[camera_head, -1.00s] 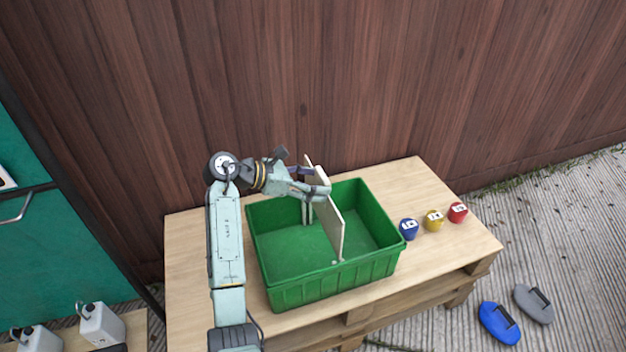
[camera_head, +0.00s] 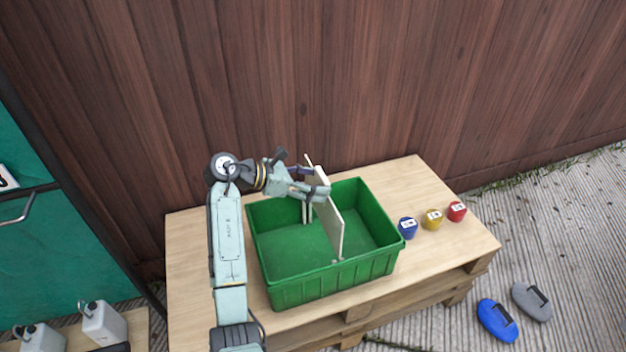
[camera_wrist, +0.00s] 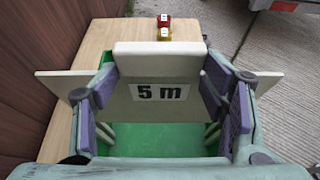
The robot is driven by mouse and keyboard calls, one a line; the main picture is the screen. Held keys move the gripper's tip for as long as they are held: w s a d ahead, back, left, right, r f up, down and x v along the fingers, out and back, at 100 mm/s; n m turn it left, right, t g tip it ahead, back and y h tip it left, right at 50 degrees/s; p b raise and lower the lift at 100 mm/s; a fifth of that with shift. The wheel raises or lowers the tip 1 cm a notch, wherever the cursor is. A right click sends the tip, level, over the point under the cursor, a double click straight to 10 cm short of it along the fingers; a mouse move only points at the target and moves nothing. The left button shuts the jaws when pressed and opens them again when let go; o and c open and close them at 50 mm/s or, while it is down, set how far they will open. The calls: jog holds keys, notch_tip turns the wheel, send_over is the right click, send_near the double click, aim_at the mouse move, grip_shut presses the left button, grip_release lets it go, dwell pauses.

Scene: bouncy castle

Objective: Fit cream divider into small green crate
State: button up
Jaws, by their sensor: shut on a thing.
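The cream divider (camera_head: 333,228) stands upright across the middle of the small green crate (camera_head: 290,292), its lower part inside the walls. Its top rises above the rim. My gripper (camera_head: 309,188) is shut on the divider near its top at the crate's far side. In the wrist view the divider (camera_wrist: 158,62) shows a "5 m" label between the two purple-padded fingers of my gripper (camera_wrist: 158,95). Pale slot posts (camera_head: 306,213) show at the crate's far wall, with small pale ends at the near wall. Whether the divider sits in the slots I cannot tell.
The crate stands on a wooden pallet table (camera_head: 205,270) against a brown plank wall. Blue (camera_head: 408,228), yellow (camera_head: 432,219) and red (camera_head: 456,211) weights stand right of it. White canisters (camera_head: 103,325) are at lower left.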

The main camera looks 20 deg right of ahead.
jog(key=shift+p, duration=0.3)
dwell(0.4)
jog(key=shift+f, duration=2.7)
notch_tip(320, 180, down, 10)
jog(key=b, duration=0.2)
jog(key=shift+f, duration=0.15)
jog(key=o, duration=1.3)
dwell(0.9)
jog(key=shift+o, duration=0.2)
jog(key=v, duration=1.2)
